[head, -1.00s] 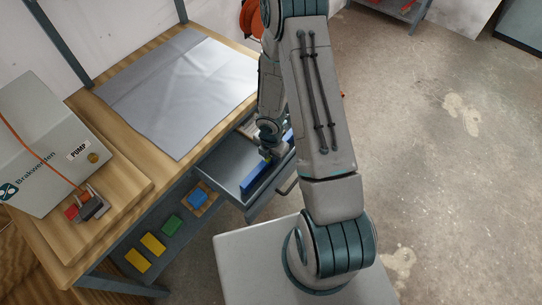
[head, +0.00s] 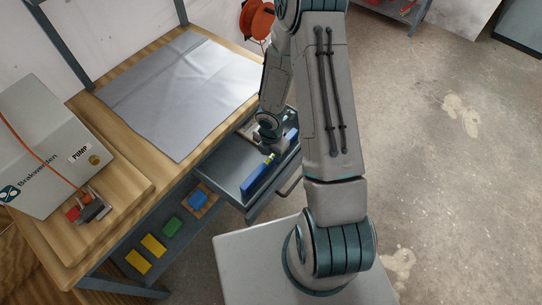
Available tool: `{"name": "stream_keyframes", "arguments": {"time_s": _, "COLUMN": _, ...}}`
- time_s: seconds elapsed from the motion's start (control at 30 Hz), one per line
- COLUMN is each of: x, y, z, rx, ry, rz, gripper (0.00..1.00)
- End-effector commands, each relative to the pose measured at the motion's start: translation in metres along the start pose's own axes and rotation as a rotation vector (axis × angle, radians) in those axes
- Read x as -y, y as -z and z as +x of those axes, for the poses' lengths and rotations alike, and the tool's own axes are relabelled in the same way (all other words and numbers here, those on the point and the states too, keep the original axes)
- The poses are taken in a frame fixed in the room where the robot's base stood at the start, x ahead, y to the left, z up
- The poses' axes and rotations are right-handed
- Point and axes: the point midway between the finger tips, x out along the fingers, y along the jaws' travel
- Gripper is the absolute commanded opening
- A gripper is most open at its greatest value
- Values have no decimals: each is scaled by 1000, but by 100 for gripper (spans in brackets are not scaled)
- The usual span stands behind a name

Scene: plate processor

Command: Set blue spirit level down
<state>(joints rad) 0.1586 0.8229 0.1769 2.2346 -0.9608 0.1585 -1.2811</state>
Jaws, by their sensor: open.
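The blue spirit level (head: 257,177) is in the open grey drawer (head: 232,172) under the workbench, near the drawer's front side. It runs lengthwise from lower left to upper right, and its far part is partly covered by my wrist. A small yellow-green spot shows on its upper edge. My gripper (head: 268,154) is just above the level's middle, mostly hidden behind my wrist and very small. It is open. Whether the fingers still sit around the level cannot be told.
A grey mat (head: 180,88) covers the bench top. A white pump box (head: 50,148) and red clamp (head: 92,208) are at left. An orange reel (head: 257,20) hangs behind. The floor at right is clear.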

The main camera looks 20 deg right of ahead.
Motion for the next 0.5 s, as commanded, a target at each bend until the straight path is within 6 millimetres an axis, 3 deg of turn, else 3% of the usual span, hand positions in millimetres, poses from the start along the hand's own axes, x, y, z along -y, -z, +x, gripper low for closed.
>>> {"name": "stream_keyframes", "arguments": {"time_s": 0.03, "x": 0, "y": -1, "z": -15, "rx": 1, "ry": -4, "rz": 4, "gripper": 43}}
{"name": "stream_keyframes", "arguments": {"time_s": 0.2, "x": 0, "y": -1, "z": -49, "rx": 1, "ry": -3, "rz": 4, "gripper": 43}}
{"name": "stream_keyframes", "arguments": {"time_s": 0.5, "x": 0, "y": 0, "z": -86, "rx": 0, "ry": -1, "rz": 1, "gripper": 43}}
